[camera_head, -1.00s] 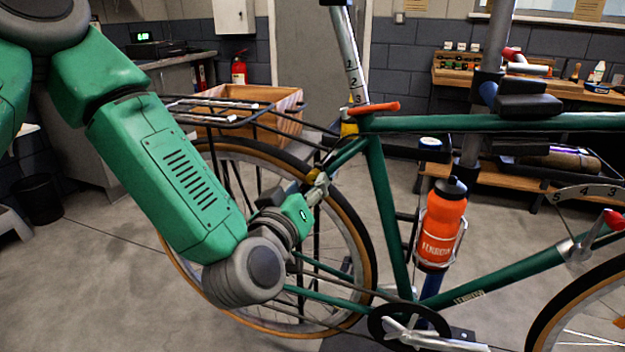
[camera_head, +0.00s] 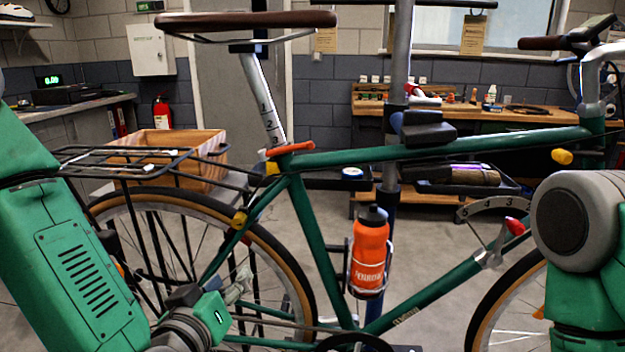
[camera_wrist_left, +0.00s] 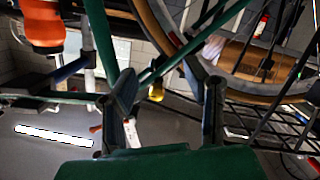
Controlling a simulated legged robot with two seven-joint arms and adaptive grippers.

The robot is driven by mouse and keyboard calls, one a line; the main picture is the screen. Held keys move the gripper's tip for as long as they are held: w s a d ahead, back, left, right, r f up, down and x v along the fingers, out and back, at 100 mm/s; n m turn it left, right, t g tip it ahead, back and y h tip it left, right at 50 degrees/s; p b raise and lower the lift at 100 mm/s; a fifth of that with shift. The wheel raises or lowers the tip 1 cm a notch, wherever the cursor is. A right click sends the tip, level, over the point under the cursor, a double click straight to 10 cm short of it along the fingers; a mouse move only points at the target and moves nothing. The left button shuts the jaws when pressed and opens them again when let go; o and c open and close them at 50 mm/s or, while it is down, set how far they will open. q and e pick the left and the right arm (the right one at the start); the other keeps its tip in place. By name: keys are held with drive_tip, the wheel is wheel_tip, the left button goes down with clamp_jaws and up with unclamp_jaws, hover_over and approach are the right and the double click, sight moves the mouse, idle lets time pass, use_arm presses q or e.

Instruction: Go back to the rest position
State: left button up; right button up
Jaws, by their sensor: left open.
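My left gripper (camera_head: 238,286) is in front of the rear wheel (camera_head: 270,243) of the green bicycle (camera_head: 320,235), low in the head view. In the left wrist view, the two fingers of this gripper (camera_wrist_left: 170,95) stand apart with nothing held between them. Frame tubes and the rear wheel (camera_wrist_left: 240,85) show beyond them. I cannot tell how much room lies between the fingertips and the wheel. A green and grey link of my right arm shows at the right edge of the head view; its gripper is out of the picture.
The bicycle is clamped to a stand post (camera_head: 390,190). An orange bottle (camera_head: 369,255) sits in the frame's cage. A rear rack (camera_head: 120,163) juts left beside a wooden crate (camera_head: 200,150). A workbench (camera_head: 480,112) stands behind. Some floor behind the frame is bare.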

use_arm(q)
drive_tip(key=s+f+m+g+p, duration=0.15)
drive_tip(key=s+f+g, duration=0.4)
drive_tip(key=f, duration=0.65)
drive_tip(key=s+a+f+m+g, duration=0.1)
drive_tip(key=s+a+f+g, duration=0.2)
drive_tip(key=s, duration=0.4)
drive_tip(key=s+a+f+g+y+p, duration=0.1)
drive_tip(key=s+a+f+g, duration=0.2)
drive_tip(key=s+f, duration=0.4)
drive_tip(key=s+a+f+m+g, duration=0.1)
drive_tip(key=s+a+f+g, duration=0.3)
drive_tip(key=s, duration=0.4)
drive_tip(key=shift+s+a+f+m+y, duration=0.2)
drive_tip(key=shift+a+f+m+y, duration=0.15)
drive_tip(key=shift+a, duration=0.45)
use_arm(e)
wheel_tip(320, 180, up, 3)
drive_tip(key=shift+r, duration=0.15)
use_arm(q)
drive_tip(key=shift+c, duration=0.9)
use_arm(e)
drive_tip(key=shift+c, duration=0.7)
use_arm(q)
drive_tip(key=shift+d+f, duration=0.1)
use_arm(e)
drive_tip(key=shift+d, duration=0.1)
